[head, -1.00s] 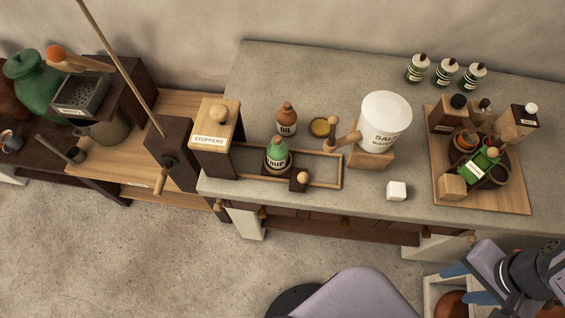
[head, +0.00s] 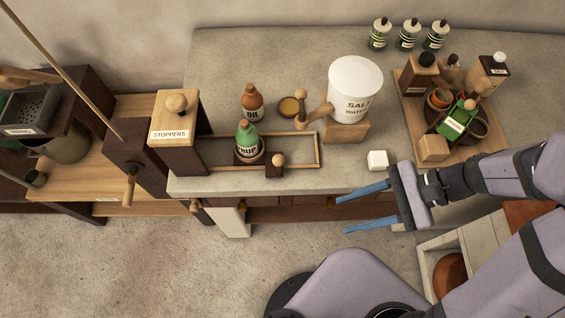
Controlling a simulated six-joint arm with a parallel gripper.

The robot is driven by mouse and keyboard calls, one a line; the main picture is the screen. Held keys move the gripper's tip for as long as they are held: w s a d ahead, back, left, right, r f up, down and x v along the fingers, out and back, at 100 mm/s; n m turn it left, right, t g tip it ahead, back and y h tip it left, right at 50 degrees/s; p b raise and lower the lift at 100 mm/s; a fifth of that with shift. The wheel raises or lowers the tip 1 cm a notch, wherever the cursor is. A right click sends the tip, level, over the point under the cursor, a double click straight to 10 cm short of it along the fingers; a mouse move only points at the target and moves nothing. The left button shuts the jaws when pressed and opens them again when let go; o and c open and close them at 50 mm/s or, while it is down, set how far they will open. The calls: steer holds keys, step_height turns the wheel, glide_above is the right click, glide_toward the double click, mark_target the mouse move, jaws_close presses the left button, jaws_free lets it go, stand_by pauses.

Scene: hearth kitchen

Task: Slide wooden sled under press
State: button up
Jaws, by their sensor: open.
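A dark wooden sled with a round knob (head: 276,163) sits in a light wooden rail frame (head: 318,150) on the counter. A green bottle labelled as syrup (head: 247,145) stands upright on the sled. A wooden housing labelled STOPPERS (head: 176,140), with a ball knob on top, stands at the frame's left end; it may be the press. The sled is to the right of it, apart. My gripper (head: 341,213), with two blue fingers, is open and empty, right of the sled and nearer the counter's front edge. Its fingers point left.
A white cube (head: 377,160) lies on the counter near my gripper. A loaded wooden tray (head: 480,147) is at the right.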

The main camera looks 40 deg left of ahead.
steer(key=a+f+m+g+y+b, duration=0.1)
steer(key=a+m+g+y+b, duration=0.2)
steer(key=a, duration=0.5)
steer(key=m+y, duration=0.4)
steer(key=y, duration=0.1)
glide_toward(278, 160)
steer(key=shift+s+a+f+t+b, duration=0.2)
steer(key=shift+s+a+f, duration=0.1)
steer(key=shift+s+a, duration=0.15)
steer(key=shift+s+a+f+t+b, duration=0.15)
steer(key=shift+s+a+f, duration=0.15)
steer(key=shift+a, duration=0.3)
steer(key=shift+a+r, duration=0.15)
steer(key=shift+a, duration=0.05)
steer(key=shift+p+x, duration=0.95)
steer(key=shift+x, duration=2.65)
steer(key=shift+w, duration=0.1)
